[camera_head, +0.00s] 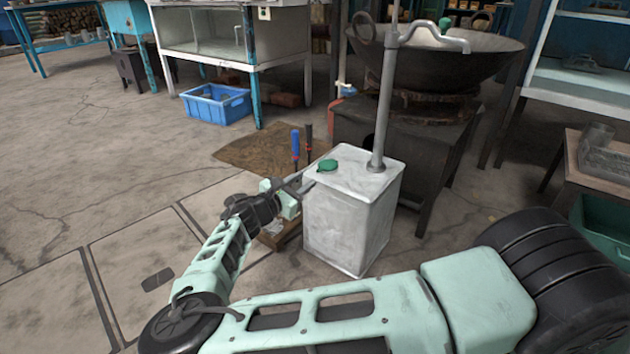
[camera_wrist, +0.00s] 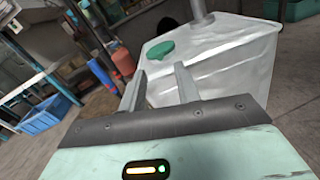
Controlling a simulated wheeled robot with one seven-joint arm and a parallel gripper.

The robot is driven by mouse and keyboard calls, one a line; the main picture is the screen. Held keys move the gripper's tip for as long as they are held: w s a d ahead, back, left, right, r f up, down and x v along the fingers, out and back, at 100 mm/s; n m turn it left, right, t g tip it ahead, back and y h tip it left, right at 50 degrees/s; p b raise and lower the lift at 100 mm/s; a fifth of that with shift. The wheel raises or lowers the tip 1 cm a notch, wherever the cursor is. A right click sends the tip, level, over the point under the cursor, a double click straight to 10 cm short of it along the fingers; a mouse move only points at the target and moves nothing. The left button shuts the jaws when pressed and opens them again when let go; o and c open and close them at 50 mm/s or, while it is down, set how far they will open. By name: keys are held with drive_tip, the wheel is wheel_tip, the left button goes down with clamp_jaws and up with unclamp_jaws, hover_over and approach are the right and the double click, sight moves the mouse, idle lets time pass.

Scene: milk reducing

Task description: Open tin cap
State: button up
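A square whitish metal tin (camera_head: 347,222) stands on the floor, with a grey pipe and tap rising from its top. Its green cap (camera_head: 327,166) sits on the near left part of the top. The tin (camera_wrist: 225,55) and the green cap (camera_wrist: 161,50) also show in the wrist view. My gripper (camera_head: 306,184) is at the left side of the tin, near the top edge and close to the cap. In the wrist view, its two fingers (camera_wrist: 160,82) are apart with nothing seen between them. The cap lies beyond the fingertips, and whether a finger touches the tin is unclear.
Tools with blue and black handles (camera_head: 295,146) stand just behind my gripper. A large dark wok (camera_head: 440,55) on a stove (camera_head: 440,140) is behind the tin. A blue crate (camera_head: 216,104) sits under a white cabinet. The floor at left is clear.

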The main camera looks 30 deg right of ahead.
sight(315, 173)
drive_tip(key=shift+b+x, duration=1.05)
drive_tip(key=shift+x, duration=1.95)
drive_tip(key=shift+c, duration=0.3)
clamp_jaws()
